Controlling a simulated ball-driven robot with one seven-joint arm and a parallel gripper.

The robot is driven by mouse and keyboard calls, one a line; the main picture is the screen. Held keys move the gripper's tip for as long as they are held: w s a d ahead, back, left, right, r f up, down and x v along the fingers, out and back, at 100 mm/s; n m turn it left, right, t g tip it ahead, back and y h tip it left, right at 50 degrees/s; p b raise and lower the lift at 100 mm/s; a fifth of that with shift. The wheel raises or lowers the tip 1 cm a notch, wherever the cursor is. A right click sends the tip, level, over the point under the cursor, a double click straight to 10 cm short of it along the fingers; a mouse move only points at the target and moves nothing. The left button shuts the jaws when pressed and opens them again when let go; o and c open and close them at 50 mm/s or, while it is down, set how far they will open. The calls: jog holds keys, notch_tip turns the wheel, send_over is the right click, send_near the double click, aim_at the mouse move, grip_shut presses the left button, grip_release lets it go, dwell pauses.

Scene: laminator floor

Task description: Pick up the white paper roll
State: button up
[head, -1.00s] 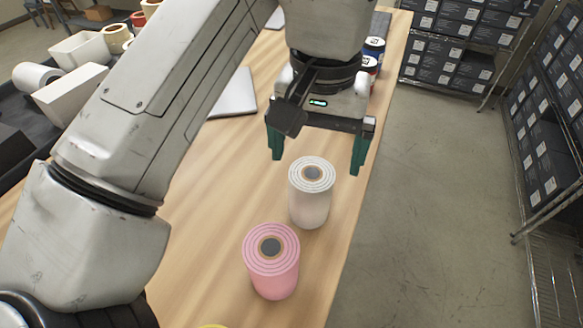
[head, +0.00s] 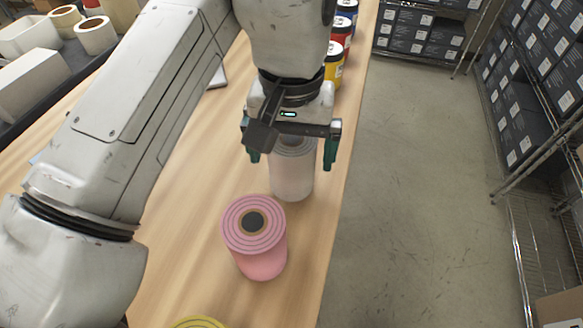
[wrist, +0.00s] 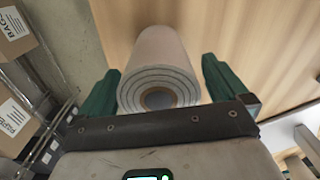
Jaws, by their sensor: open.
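The white paper roll (head: 292,178) stands upright on the wooden table near its right edge. My gripper (head: 291,158) is open with its green fingers on either side of the roll's top, and it hides part of that top in the head view. In the wrist view the white paper roll (wrist: 160,65) lies between the two spread fingers of my gripper (wrist: 158,88), with gaps visible at both sides. Its ringed end and brown core face the camera.
A pink roll (head: 262,258) stands close in front of the white one, and a yellow roll (head: 198,323) shows at the bottom edge. Coloured cans (head: 333,66) stand behind along the table's right edge. Shelves of dark boxes (head: 528,90) stand at right across open floor (head: 425,190).

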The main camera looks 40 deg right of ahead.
notch_tip(320, 180, down, 2)
jog(key=shift+f+b, duration=0.25)
jog(key=shift+b, duration=0.5)
jog(key=shift+r, duration=0.1)
jog(key=shift+c, duration=0.3)
jog(key=c, duration=1.1)
